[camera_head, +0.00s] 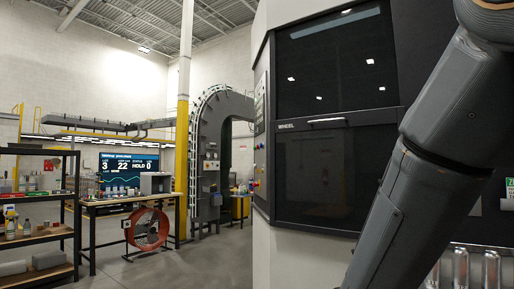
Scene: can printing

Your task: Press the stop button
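A large machine labelled "WHEEL" (335,170) with dark doors fills the middle and right of the head view. On its narrow left side is a control panel (260,120), seen at a steep angle. Small coloured buttons (257,184) show near the panel's lower part, some reddish. They are too small and slanted for me to tell which one is the stop button. My grey arm crosses the right of the view in front of the machine. My gripper is outside the picture.
An orange-red fan (147,229) stands on the floor by a workbench (110,203). A shelf rack (35,270) with bottles is at far left. Metal cans (461,268) stand at lower right. Floor left of the machine is clear.

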